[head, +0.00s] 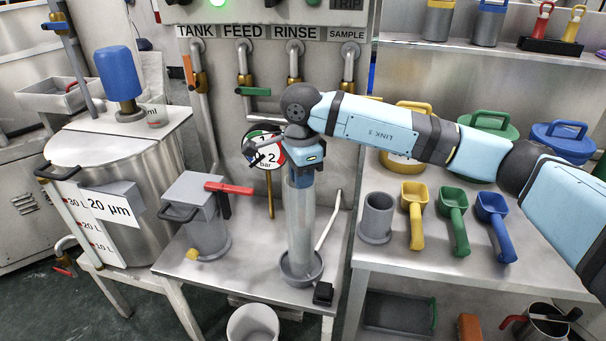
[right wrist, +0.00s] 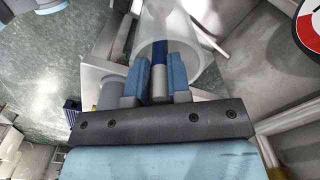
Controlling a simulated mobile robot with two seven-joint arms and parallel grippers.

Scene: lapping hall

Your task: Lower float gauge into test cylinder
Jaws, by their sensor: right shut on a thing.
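The test cylinder (head: 301,225) is a clear upright tube standing in a grey round base on the steel bench. In the right wrist view its clear wall and round mouth (right wrist: 195,40) show just beyond my fingers. My right gripper (head: 301,179) is at the top of the cylinder. In the right wrist view its blue fingers (right wrist: 157,78) are shut on a slim blue and grey stem, the float gauge (right wrist: 159,77). The stem overlaps the cylinder mouth there; I cannot tell how far it is inside. The gauge's lower part is not clearly visible. My left gripper is not in view.
A grey lidded pot with a red handle (head: 229,188) stands left of the cylinder. A pressure dial (head: 272,155) is behind it. Right are a grey cup (head: 377,218) and yellow, green and blue scoops (head: 453,222). A white bucket (head: 253,325) is below.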

